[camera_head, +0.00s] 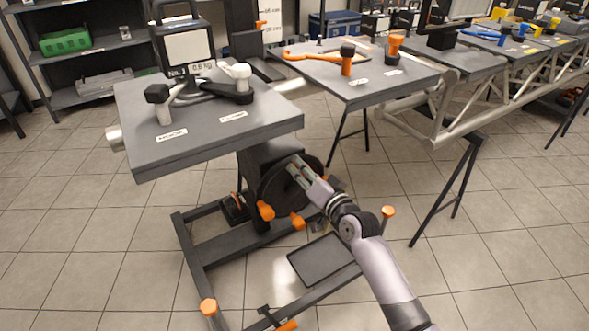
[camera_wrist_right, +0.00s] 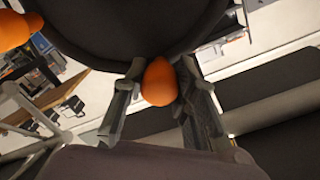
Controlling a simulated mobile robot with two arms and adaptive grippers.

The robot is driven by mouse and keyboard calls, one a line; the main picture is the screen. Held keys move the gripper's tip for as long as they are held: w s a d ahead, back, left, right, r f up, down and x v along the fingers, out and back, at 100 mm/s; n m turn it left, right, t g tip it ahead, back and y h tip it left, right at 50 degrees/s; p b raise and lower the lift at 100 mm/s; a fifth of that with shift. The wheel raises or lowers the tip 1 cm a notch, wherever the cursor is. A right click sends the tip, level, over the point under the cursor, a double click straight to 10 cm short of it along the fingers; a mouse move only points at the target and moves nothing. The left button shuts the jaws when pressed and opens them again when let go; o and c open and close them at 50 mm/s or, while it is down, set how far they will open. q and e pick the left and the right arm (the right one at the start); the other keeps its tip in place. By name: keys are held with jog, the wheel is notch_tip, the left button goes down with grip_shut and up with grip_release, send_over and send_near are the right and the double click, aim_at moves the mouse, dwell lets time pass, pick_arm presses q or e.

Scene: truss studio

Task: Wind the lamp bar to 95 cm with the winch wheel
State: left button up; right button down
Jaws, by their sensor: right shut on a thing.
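The dark winch wheel (camera_head: 275,192) is mounted on the stand under the grey table, with orange knobs near its lower edge. My right gripper (camera_head: 299,170) reaches its face from the lower right. In the right wrist view the wheel's dark rim (camera_wrist_right: 130,35) fills the top, and an orange knob (camera_wrist_right: 158,82) sits between the fingers of my right gripper (camera_wrist_right: 155,95), which is shut on it. In the head view the fingers hide this knob. My left gripper is not in view.
A second table (camera_head: 365,90) stands behind. Tiled floor is clear at lower right.

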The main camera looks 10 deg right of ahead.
aim_at(316, 162)
jog(key=d+m, duration=0.1)
jog(key=w+d+m+b, duration=0.1)
jog(key=d+m, duration=0.2)
jog(key=shift+w+d+f, duration=0.25)
jog(key=shift+w+f, duration=0.1)
jog(key=shift+w+d+f+m+b, duration=0.2)
jog(key=shift+d+f+m+b, duration=0.35)
jog(key=shift+m, duration=0.4)
jog(key=shift+w+d+f+m+b, duration=0.15)
jog(key=shift+d+f+m+b, duration=0.3)
jog(key=shift+m, duration=0.5)
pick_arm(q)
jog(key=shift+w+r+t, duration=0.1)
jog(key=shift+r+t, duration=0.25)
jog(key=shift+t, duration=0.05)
pick_arm(e)
jog(key=shift+d, duration=0.25)
jog(key=c, duration=1.7)
grip_release()
jog(key=shift+o, duration=1.4)
jog(key=shift+w+f, duration=0.1)
jog(key=shift+f, duration=0.1)
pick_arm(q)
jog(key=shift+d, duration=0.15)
pick_arm(e)
jog(key=shift+o, duration=0.9)
jog(key=shift+a, duration=0.15)
